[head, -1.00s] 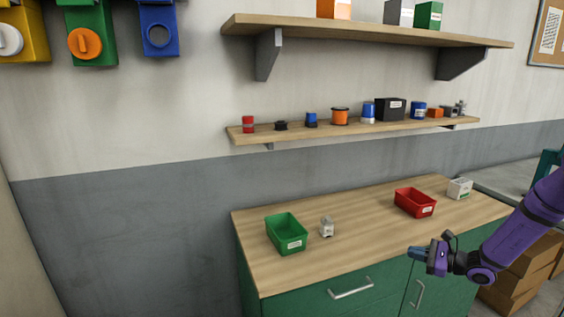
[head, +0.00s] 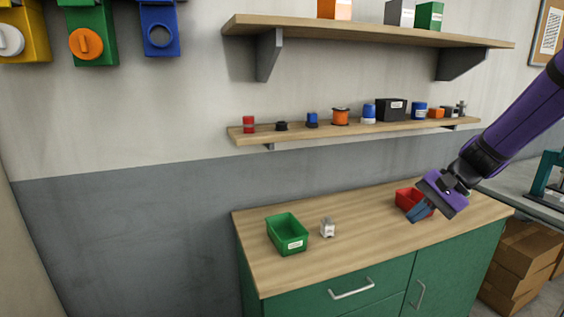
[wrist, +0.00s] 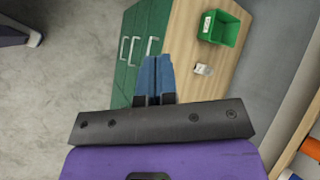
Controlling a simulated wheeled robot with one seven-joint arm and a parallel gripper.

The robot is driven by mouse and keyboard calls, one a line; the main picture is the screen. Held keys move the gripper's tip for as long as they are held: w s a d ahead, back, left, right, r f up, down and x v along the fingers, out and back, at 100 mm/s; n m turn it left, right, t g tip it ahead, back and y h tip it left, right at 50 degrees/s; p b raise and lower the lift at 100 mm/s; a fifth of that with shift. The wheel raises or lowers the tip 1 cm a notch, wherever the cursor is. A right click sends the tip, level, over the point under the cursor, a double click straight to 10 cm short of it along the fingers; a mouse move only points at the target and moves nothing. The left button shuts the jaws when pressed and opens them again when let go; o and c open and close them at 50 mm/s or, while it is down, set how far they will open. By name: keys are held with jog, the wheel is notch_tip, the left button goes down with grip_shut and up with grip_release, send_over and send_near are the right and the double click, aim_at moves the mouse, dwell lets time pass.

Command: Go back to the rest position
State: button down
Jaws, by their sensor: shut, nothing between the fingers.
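My gripper (head: 418,212) is at the right in the head view, on the end of my purple arm. Its blue fingers point down and left, and in that view they overlap the red bin (head: 404,196), hiding part of it. In the wrist view the blue fingers (wrist: 155,78) are together with nothing between them. They appear above the wooden counter, near its front edge; the exact height is hard to tell.
A green bin (head: 274,236) and a small grey-white item (head: 327,229) stand on the counter (head: 345,255). A lower shelf (head: 360,130) with several small items and an upper shelf (head: 330,31) are on the wall. Cardboard boxes (head: 522,262) stand at the lower right.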

jog(key=s+r+n+t+h, duration=0.2)
jog(key=s+r, duration=0.4)
jog(key=s, duration=0.5)
jog(key=s+d+r+n+t+h, duration=0.1)
jog(key=s+r+n+h, duration=0.4)
jog(key=s, duration=0.6)
jog(key=shift+s+d+r+t+h, duration=0.2)
jog(key=shift+s+r+t+h, duration=0.35)
jog(key=shift+t, duration=0.25)
